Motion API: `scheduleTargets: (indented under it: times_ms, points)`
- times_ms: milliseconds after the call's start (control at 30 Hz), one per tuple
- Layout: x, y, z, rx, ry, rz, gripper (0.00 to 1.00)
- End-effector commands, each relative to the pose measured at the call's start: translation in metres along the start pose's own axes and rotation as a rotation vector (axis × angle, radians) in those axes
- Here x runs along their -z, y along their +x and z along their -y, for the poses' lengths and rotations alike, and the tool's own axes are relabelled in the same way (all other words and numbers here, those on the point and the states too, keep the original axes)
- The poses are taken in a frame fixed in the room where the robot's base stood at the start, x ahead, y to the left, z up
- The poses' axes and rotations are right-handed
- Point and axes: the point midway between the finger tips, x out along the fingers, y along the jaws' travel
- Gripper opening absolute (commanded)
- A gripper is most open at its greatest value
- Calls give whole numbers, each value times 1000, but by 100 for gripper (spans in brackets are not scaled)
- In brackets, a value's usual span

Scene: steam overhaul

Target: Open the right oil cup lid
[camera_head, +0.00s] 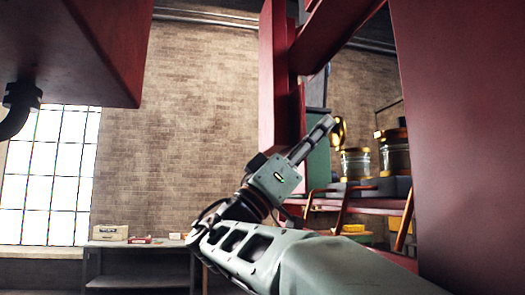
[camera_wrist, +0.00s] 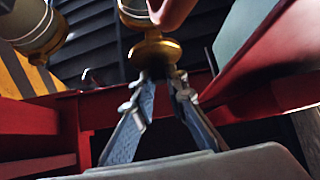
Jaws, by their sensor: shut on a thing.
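My gripper (camera_head: 328,124) reaches up and right, its fingertips at a round brass lid (camera_head: 338,131) that stands out to the left of the oil cups. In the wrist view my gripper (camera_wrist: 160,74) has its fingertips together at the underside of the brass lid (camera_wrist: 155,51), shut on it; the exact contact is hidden. A glass oil cup (camera_head: 355,163) with a brass top stands right of the fingertips. A larger-looking glass oil cup (camera_head: 395,158) with a dark and brass top stands further right. I cannot tell which cup the held lid belongs to.
Red beams (camera_head: 273,75) and a large red panel (camera_head: 460,130) flank the opening around my arm. Copper-coloured pipes (camera_head: 345,212) run below the cups. Another cup (camera_wrist: 35,25) shows in the wrist view's upper left. A low bench (camera_head: 135,243) stands far back left.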

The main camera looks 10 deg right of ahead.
Motion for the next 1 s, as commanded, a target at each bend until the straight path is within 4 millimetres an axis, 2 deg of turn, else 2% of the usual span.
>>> scheduleTargets:
  times_ms: [633,667,800,1000]
  points:
    - [0,-2,0,-5,-3,-39,0]
    - [0,-2,0,-5,-3,-39,14]
    - [0,-2,0,-5,-3,-39,29]
    - [0,-2,0,-5,-3,-39,30]
